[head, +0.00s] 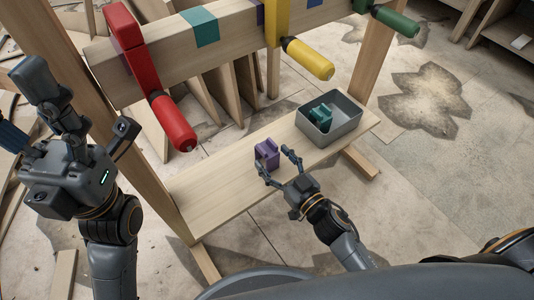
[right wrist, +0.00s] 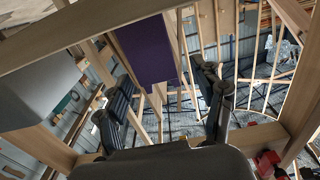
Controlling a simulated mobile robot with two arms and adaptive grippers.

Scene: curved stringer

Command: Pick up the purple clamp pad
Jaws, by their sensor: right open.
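The purple clamp pad (head: 267,153) is a small notched block standing on the light wooden shelf board (head: 215,190). My right gripper (head: 276,161) is open, with its fingertips close around the pad's near side. In the right wrist view the purple pad (right wrist: 147,50) shows between and beyond the two spread fingers (right wrist: 165,105), nearer the left one. I cannot tell whether a finger touches it. My left gripper (head: 28,105) is raised at the far left, its fingers apart and empty.
A grey bin (head: 345,130) holding a teal pad (head: 321,115) stands right of the purple pad. Above the shelf, a wooden beam (head: 155,68) carries a red clamp (head: 170,120), a yellow clamp (head: 308,58) and a green clamp (head: 395,21). The board's left part is bare.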

